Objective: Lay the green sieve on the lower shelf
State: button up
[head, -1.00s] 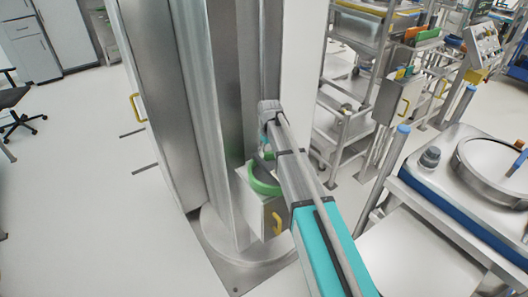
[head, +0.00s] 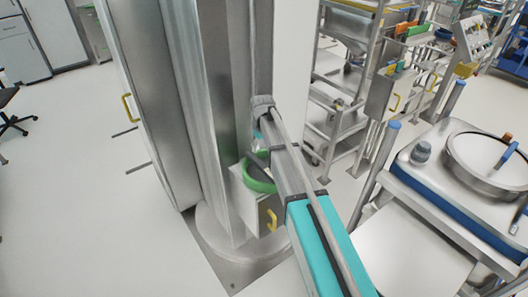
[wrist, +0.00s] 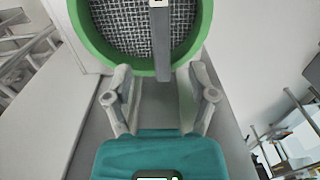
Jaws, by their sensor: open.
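The green sieve (head: 258,184) is on top of a small pale box beside the tall grey column in the head view, partly hidden by my arm. In the wrist view the sieve (wrist: 90,42) fills the top, with a green rim and grey wire mesh. Its grey handle (wrist: 161,50) points toward my gripper (wrist: 160,86). The gripper is open and empty, with the handle's end lined up between the two fingers; I cannot tell the depth between them. Which surface is the lower shelf is not clear.
The box has a yellow handle (head: 271,220) on its front. A metal rack cart (head: 336,140) with several tiers stands behind to the right. A steel vessel (head: 488,185) on a blue-edged stand is at the right.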

jog(key=s+d+m, duration=0.3)
jog(key=s+d, duration=0.4)
jog(key=s, duration=0.6)
jog(key=s+d+m, duration=0.3)
jog(key=s+d, duration=0.5)
jog(key=s, duration=0.5)
jog(key=shift+d+m, duration=0.25)
jog(key=shift+m, duration=0.15)
jog(key=shift+w, duration=0.1)
jog(key=shift+o, duration=0.5)
jog(key=w+a+n, duration=0.2)
jog(key=w+a, duration=0.3)
jog(key=w, duration=0.4)
jog(key=w+a+r+n+p, duration=0.1)
jog(key=w+a+n, duration=0.1)
jog(key=w+a, duration=0.3)
jog(key=w+a+n+g, duration=0.1)
jog(key=w+a, duration=0.5)
jog(key=w, duration=0.7)
jog(key=shift+r+n+h, duration=0.25)
jog(key=shift+n+h, duration=0.15)
jog(key=shift+n, duration=0.5)
